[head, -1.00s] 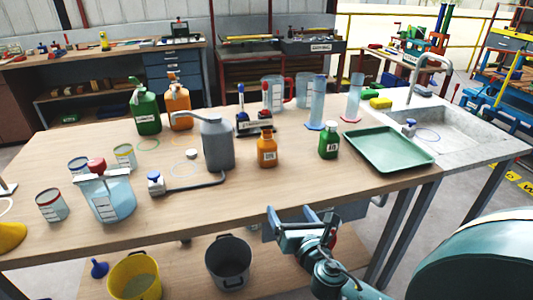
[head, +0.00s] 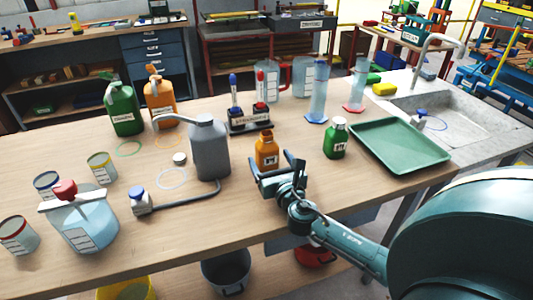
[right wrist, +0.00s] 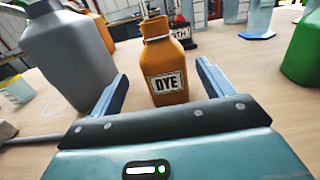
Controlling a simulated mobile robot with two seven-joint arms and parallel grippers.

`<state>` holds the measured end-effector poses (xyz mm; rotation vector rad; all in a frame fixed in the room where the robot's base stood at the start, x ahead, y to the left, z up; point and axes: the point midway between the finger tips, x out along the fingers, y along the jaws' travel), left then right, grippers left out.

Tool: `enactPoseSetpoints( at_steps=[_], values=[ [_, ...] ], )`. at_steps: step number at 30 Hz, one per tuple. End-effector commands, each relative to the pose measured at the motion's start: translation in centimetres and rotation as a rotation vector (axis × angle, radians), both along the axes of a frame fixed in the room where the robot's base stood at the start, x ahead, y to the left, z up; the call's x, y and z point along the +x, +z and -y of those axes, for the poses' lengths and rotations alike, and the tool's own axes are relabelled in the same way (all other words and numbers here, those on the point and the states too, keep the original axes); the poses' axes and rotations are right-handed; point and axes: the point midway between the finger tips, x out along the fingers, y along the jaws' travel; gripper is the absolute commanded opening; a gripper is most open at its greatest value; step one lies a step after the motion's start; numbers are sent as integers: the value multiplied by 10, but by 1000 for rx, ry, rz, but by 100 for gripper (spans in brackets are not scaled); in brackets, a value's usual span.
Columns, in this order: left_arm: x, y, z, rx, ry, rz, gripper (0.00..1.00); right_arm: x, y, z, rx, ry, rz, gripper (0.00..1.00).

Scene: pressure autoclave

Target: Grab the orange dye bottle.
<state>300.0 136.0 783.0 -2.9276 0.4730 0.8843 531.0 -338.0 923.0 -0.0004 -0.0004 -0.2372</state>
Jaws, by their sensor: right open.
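The orange dye bottle (head: 266,151) stands upright on the wooden table in the head view. In the right wrist view the dye bottle (right wrist: 163,66) shows its white "DYE" label facing me, centred beyond the jaws. My right gripper (head: 278,169) is open just in front of the bottle, at the near side, with its fingers pointing toward it. In the right wrist view the right gripper (right wrist: 163,93) has one finger on each side of the bottle's lower part, with gaps visible. The left gripper is not in view.
A grey canister (head: 210,150) stands close left of the dye bottle. A small green bottle (head: 335,140) and a green tray (head: 398,146) are to the right. A stand with red and blue items (head: 250,122) is behind. Larger orange (head: 160,103) and green (head: 123,112) bottles stand farther back left.

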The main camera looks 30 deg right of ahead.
Motion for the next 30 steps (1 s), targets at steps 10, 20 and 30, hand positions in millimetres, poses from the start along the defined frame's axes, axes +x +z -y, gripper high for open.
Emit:
enactPoseSetpoints(
  at_steps=[10, 20, 30],
  values=[
    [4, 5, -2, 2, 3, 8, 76, 32, 3, 11, 1, -1, 1, 80],
    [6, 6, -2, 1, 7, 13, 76, 65, 2, 20, 1, 1, -1, 80],
    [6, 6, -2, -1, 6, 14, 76, 64, 2, 21, 1, 1, -1, 68]
  ],
)
